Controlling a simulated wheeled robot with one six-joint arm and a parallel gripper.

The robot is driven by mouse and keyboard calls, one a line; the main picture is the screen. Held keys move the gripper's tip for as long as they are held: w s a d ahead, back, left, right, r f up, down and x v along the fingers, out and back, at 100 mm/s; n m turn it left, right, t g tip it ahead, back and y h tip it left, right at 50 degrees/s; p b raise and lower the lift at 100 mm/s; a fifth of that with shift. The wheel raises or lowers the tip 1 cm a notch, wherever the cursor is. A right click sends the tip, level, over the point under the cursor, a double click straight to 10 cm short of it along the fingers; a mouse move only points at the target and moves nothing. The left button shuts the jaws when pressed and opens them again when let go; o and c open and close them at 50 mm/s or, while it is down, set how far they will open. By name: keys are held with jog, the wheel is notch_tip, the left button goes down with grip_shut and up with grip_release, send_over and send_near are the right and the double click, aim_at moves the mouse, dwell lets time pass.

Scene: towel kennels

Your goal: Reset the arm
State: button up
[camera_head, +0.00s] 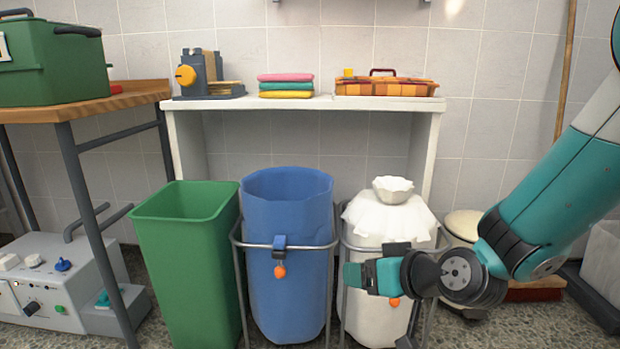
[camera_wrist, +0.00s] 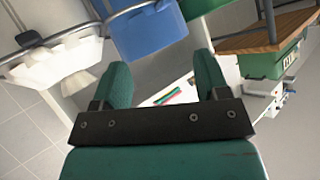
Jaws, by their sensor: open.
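My gripper (camera_wrist: 162,78) is open in the wrist view, with its two green fingers apart and nothing between them. The stacked pink, green and yellow towels (camera_wrist: 172,96) appear far beyond the gap between the fingers. In the head view my teal arm comes in from the right. Its wrist end hangs in front of the white-lined bin (camera_head: 372,318) and hides part of it. The fingertips cannot be made out clearly in the head view.
A green bin (camera_head: 188,260) and a blue-lined bin (camera_head: 288,225) stand left of the white-lined one. A white shelf (camera_head: 225,103) behind holds towels (camera_head: 286,86) and an orange checked box (camera_head: 385,87). A wooden table (camera_head: 120,100) with a green crate (camera_head: 50,65) is left.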

jog(key=s+d+r+n+g+h+p, duration=0.1)
jog(key=s+d+r+g+h+p, duration=0.15)
jog(key=s+r+g, duration=0.65)
jog(key=s+d+r+n+g+h+p, duration=0.1)
jog(key=s+d+r+n+p, duration=0.3)
jog(key=s, duration=1.1)
notch_tip(320, 180, up, 36)
jog(key=a+m+p, duration=0.2)
jog(key=p, duration=3.2)
jog(key=shift+w+r+p, duration=0.15)
jog(key=shift+r+p, duration=0.05)
jog(key=shift+p, duration=0.1)
